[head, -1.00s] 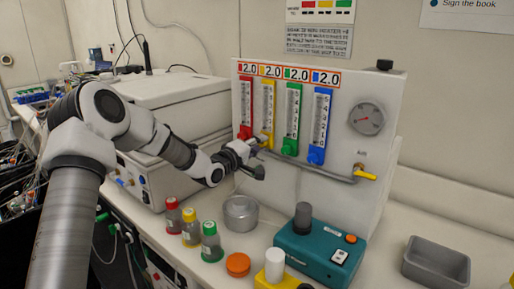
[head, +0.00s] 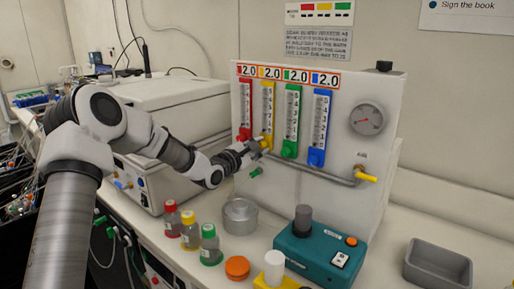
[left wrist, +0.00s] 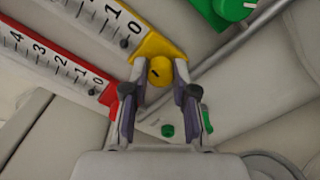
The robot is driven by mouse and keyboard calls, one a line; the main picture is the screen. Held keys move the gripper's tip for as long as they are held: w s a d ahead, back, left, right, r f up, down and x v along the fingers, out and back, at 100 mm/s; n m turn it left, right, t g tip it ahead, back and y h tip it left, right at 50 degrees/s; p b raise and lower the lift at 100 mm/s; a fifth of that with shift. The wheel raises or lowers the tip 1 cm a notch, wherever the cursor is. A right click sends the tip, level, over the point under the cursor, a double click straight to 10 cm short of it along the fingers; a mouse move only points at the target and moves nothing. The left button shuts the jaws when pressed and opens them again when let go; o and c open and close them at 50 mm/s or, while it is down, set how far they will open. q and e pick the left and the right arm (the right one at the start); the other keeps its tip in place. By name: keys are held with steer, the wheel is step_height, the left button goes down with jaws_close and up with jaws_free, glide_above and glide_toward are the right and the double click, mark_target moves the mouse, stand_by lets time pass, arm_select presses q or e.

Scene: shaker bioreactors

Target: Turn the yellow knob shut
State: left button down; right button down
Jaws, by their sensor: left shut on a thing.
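The yellow flow meter (head: 267,108) stands on the white panel between the red and green ones, its tube scaled with numbers. Its yellow knob (left wrist: 160,71) sits at the lower end and shows a small dark mark on its face. My left gripper (head: 262,146) is at the foot of the yellow meter in the head view. In the left wrist view its two fingers (left wrist: 159,80) lie on either side of the yellow knob, shut on it. In the head view the knob is mostly hidden by the gripper. My right gripper is not in view.
The red (head: 245,110), green (head: 290,120) and blue (head: 320,125) meters stand close by. A grey pipe (head: 320,177) runs below to a yellow-handled valve (head: 367,178). Capped bottles (head: 190,230), a metal pot (head: 240,215) and a teal device (head: 318,250) stand on the bench below.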

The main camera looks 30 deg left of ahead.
arm_select(q)
steer(key=shift+w+r+n, duration=0.1)
steer(key=shift+r+n, duration=0.05)
steer(key=shift+n, duration=0.65)
steer(key=shift+r+n, duration=0.15)
steer(key=shift+n, duration=0.65)
steer(key=c, duration=1.1)
jaws_free()
steer(key=shift+o, duration=0.9)
steer(key=shift+w+d+f, duration=0.15)
steer(key=s, duration=1.2)
steer(key=shift+a, duration=0.4)
